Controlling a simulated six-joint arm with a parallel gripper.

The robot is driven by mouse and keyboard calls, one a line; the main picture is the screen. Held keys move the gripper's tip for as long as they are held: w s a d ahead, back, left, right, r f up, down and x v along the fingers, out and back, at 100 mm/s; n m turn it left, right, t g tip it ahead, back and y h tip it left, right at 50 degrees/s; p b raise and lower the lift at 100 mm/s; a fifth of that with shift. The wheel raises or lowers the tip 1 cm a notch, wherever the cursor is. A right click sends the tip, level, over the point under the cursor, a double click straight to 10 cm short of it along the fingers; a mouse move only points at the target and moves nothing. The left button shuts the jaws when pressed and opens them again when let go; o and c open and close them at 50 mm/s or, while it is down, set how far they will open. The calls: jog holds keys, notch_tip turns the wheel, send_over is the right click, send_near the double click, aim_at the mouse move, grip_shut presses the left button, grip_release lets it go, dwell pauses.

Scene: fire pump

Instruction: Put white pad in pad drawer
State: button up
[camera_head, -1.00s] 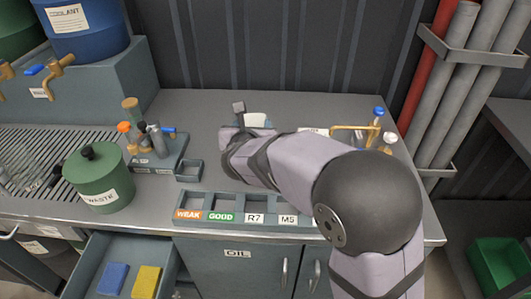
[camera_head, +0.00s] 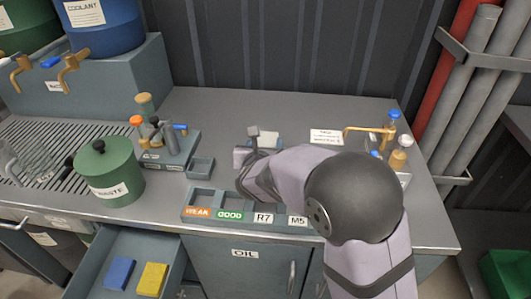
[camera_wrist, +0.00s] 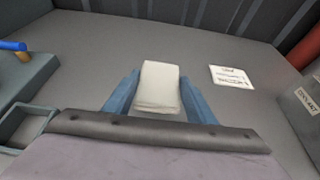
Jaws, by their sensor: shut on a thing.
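The white pad (camera_wrist: 159,88) is held between the two blue fingers of my gripper (camera_wrist: 159,95) in the wrist view. My gripper is shut on it, over the grey bench top. In the head view my arm hides most of the gripper and pad; a pale bit of the pad (camera_head: 266,140) shows beyond the wrist. The pad drawer (camera_head: 113,246) is pulled open at the lower left, below the bench edge. A blue pad (camera_head: 119,273) and a yellow pad (camera_head: 152,279) lie side by side in it.
A green waste pot (camera_head: 108,172) stands on the bench above the drawer. A rack with bottles (camera_head: 170,150) and a small empty tray (camera_head: 201,167) stand left of my gripper. A labelled tray (camera_head: 230,205) lines the front edge. Bottles (camera_head: 393,150) stand at the right.

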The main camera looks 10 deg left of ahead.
jog(key=shift+f, duration=1.8)
jog(key=shift+f+b, duration=0.15)
jog(key=shift+b, duration=0.15)
jog(key=o, duration=1.1)
jog(key=shift+r, duration=0.2)
jog(key=v, duration=1)
jog(key=shift+s+r+b, duration=0.15)
jog(key=shift+s+b, duration=0.1)
jog(key=shift+b, duration=0.05)
jog(key=shift+o, duration=0.5)
jog(key=shift+s+r, duration=0.25)
jog(key=shift+s, duration=0.45)
